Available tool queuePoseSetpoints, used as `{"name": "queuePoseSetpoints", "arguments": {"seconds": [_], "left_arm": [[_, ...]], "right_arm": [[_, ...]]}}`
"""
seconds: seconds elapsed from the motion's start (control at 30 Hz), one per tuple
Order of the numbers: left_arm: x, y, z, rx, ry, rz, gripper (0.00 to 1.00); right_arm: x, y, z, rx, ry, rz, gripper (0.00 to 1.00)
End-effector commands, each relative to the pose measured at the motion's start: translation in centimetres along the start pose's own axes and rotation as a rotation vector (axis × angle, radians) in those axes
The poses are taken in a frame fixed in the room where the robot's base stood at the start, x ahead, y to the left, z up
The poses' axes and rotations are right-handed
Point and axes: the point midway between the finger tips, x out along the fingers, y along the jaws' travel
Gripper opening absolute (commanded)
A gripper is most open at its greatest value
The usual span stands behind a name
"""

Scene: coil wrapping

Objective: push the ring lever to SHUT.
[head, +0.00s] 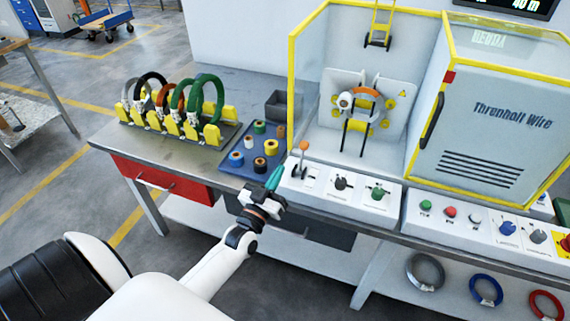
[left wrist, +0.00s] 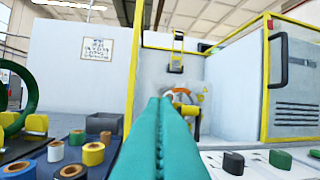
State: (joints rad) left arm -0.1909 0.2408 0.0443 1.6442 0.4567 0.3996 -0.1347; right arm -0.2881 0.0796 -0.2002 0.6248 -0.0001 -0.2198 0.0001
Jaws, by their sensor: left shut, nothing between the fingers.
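The lever with the orange knob (head: 304,146) stands on the left end of the white control panel (head: 322,199), in front of the yellow-framed machine. Its slot label is too small to read. My left gripper (head: 274,178) has teal fingers pressed together with nothing between them. It is just left of the lever and nearer to me, apart from it as far as I can tell. In the left wrist view the shut teal fingers (left wrist: 160,140) fill the lower middle, and the lever does not show. The orange and grey ring (head: 365,95) sits inside the machine. My right gripper is not in view.
A black knob (head: 341,183) and a green knob (head: 377,192) stand right of the lever. A blue mat (head: 233,165) with several tape rolls lies to the left, beside a rack of coils (head: 168,130). The machine's door (head: 490,130) stands at the right.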

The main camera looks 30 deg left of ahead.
Motion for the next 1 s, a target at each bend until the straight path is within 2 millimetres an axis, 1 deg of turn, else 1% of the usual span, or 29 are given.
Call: {"name": "queuePoseSetpoints", "arguments": {"seconds": [0.03, 0.2, 0.37, 0.8, 0.87, 0.93, 0.97, 1.0], "left_arm": [[-0.8, 0.0, -0.1, 0.0, 0.001, 0.0, 0.0], [-1.9, 0.0, 0.2, 0.001, -0.001, 0.0, 0.0], [-2.0, 0.0, 0.2, 0.001, -0.001, 0.0, 0.0], [-2.0, 0.0, 0.1, 0.001, 0.002, 0.0, 0.0], [-2.2, -0.1, -0.6, 0.003, 0.02, -0.001, 0.0], [-2.8, -0.1, -2.5, 0.008, 0.07, -0.003, 0.0], [-3.3, -0.2, -3.8, 0.011, 0.104, -0.005, 0.0], [-4.1, -0.3, -5.7, 0.018, 0.157, -0.008, 0.0]], "right_arm": [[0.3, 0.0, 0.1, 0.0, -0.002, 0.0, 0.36], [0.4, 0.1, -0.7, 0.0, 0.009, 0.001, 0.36], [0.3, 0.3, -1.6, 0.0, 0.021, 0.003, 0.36], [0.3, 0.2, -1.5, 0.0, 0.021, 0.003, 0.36], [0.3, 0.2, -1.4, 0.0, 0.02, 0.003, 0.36], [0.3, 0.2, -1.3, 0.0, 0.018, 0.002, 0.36], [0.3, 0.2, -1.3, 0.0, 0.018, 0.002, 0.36], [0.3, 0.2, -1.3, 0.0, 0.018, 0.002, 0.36]]}}
